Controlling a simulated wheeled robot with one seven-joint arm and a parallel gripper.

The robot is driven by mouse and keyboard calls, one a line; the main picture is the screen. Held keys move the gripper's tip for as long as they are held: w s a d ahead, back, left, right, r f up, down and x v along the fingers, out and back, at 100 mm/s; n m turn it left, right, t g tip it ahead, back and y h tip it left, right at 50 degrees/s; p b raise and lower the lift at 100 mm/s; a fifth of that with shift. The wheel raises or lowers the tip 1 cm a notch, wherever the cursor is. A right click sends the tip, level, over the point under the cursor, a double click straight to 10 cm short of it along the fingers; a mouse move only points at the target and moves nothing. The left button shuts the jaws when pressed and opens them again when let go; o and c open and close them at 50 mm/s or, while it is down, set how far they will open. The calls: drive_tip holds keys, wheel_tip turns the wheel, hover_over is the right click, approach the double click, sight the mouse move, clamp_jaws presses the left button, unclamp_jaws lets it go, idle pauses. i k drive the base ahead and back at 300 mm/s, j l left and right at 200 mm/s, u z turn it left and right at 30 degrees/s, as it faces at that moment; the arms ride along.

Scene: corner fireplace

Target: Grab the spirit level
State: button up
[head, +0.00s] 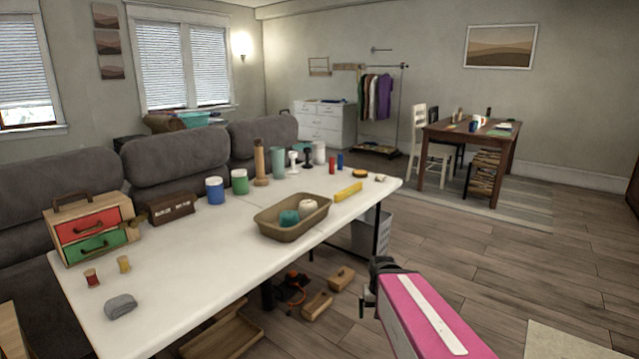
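The spirit level appears to be the yellow bar (348,191) lying on the white table, right of the tan tray and near the table's right-hand edge. It lies flat and nothing covers it. My arm shows at the lower right as a pink link with a white stripe. The dark part at its far end, which seems to be my gripper (382,267), is past the table's front edge, below and right of the yellow bar and apart from it.
The white table (190,272) also holds a tan tray (268,224) with two rolls, a drawer box (88,228), jars, cups and spools. Wooden boxes (316,304) and a grey basket (368,232) stand on the floor by the table. The floor to the right is open.

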sight(341, 197)
drive_tip(key=i+l+u, duration=0.1)
drive_tip(key=l+u, duration=0.15)
drive_tip(key=u, duration=0.25)
drive_tip(key=l+u, duration=0.2)
drive_tip(key=u, duration=0.3)
drive_tip(key=l+u, duration=0.2)
drive_tip(key=l, duration=0.4)
drive_tip(key=l+u, duration=0.15)
drive_tip(key=l, duration=0.45)
drive_tip(key=k+l+u, duration=0.2)
drive_tip(key=l, duration=0.4)
drive_tip(key=l+u, duration=0.15)
drive_tip(key=l, duration=0.45)
drive_tip(key=k, duration=0.05)
